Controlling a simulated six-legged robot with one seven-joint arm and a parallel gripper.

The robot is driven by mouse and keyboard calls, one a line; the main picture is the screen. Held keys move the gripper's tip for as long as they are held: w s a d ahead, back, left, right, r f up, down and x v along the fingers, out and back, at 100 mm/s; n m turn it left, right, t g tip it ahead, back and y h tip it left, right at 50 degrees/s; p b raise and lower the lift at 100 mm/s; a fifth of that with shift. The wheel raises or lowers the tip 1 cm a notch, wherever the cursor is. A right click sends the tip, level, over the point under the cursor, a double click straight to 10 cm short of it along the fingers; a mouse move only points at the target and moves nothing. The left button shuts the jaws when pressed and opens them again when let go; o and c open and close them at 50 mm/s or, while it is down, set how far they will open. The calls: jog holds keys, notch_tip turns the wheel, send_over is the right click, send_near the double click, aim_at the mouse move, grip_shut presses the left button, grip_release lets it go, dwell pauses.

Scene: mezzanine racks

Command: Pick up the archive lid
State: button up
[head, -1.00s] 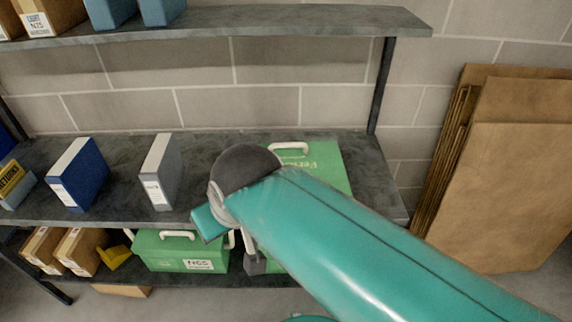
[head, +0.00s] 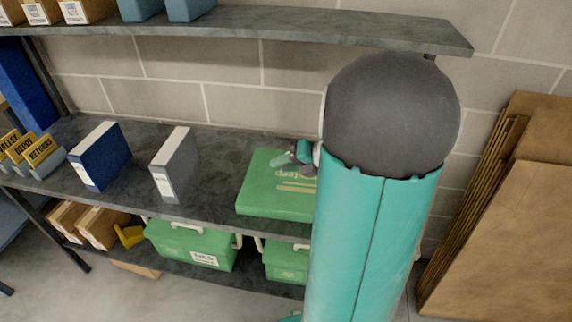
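The archive lid appears to be the flat green panel (head: 262,200) with pale lettering, lying on the middle shelf. My arm hides its right part. My gripper (head: 284,161) shows small and partly hidden at the left of my arm, over the far part of the green panel. I cannot tell whether it touches the panel or how its fingers stand. Two green boxes, one at the left (head: 190,244) and one at the right (head: 286,262), stand on the lower shelf with white handles.
A grey binder (head: 174,165) and a blue binder (head: 100,157) stand left of the panel on the middle shelf (head: 225,160). The upper shelf (head: 290,35) overhangs behind my arm. Flattened cardboard (head: 505,225) leans on the wall at right.

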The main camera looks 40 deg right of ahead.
jog(key=s+d+f+m+t+h, duration=0.1)
jog(key=s+d+f+m, duration=0.1)
jog(key=d+m, duration=0.3)
jog(key=s+d+f+m+t+h, duration=0.1)
jog(key=s+d+f+m+h, duration=0.1)
jog(key=d+m, duration=0.3)
jog(key=s+d+f+m+t+h, duration=0.1)
jog(key=d+f+m+h, duration=0.1)
jog(key=d+m, duration=0.3)
jog(key=shift+s+d+f+m+t, duration=0.15)
jog(key=shift+s+d+f+m, duration=0.1)
jog(key=shift+d, duration=0.35)
jog(key=shift+s+d+f+m+t, duration=0.15)
jog(key=shift+d+f, duration=0.05)
jog(key=shift+d, duration=0.35)
jog(key=shift+w+d+f, duration=0.15)
jog(key=shift+f, duration=0.05)
jog(key=x, duration=0.8)
jog(key=shift+x, duration=2.65)
jog(key=shift+d+r, duration=0.15)
jog(key=shift+d, duration=0.05)
jog(key=c, duration=0.6)
grip_shut()
jog(key=shift+w+r, duration=0.1)
